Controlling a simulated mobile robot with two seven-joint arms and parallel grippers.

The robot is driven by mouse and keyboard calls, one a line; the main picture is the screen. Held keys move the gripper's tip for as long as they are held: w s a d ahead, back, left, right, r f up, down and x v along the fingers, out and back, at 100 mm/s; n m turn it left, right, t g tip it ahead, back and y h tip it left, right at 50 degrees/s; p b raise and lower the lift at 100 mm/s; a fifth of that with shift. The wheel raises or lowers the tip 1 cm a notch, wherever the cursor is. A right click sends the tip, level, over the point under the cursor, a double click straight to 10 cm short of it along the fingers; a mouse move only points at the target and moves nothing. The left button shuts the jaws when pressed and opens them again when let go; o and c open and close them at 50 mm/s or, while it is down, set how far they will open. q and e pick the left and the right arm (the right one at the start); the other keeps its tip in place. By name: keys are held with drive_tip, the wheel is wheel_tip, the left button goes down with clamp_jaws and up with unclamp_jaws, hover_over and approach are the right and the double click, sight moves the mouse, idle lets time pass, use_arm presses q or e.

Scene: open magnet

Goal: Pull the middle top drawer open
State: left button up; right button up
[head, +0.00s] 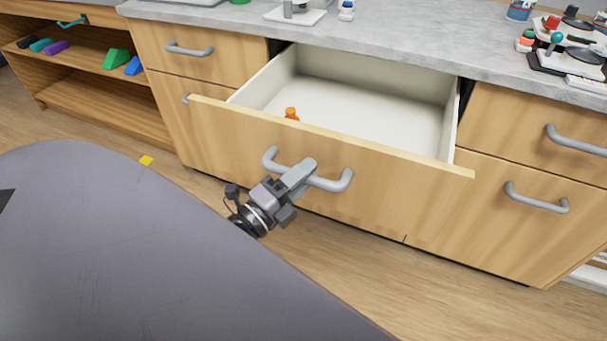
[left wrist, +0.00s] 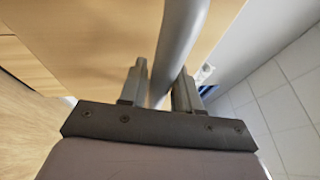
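The middle top drawer (head: 340,172) is pulled well out from the cabinet, its pale inside (head: 350,105) showing. Its front carries a grey bar handle (head: 331,183). My left gripper (head: 303,173) is at the handle's middle in the head view. In the left wrist view, the handle bar (left wrist: 180,45) runs between the two fingers of the gripper (left wrist: 160,88), which are closed in around it. The exact contact is partly hidden. My right gripper is in neither view.
A small orange object (head: 291,114) is inside the drawer. Closed drawers with handles flank it on the left (head: 200,55) and right (head: 540,125). The grey countertop (head: 400,45) above holds several items. A yellow piece (head: 146,160) shows at lower left, near the floor.

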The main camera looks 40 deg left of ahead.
use_arm(q)
drive_tip(key=shift+o, duration=0.7)
drive_tip(key=v, duration=0.7)
drive_tip(key=shift+b, duration=0.4)
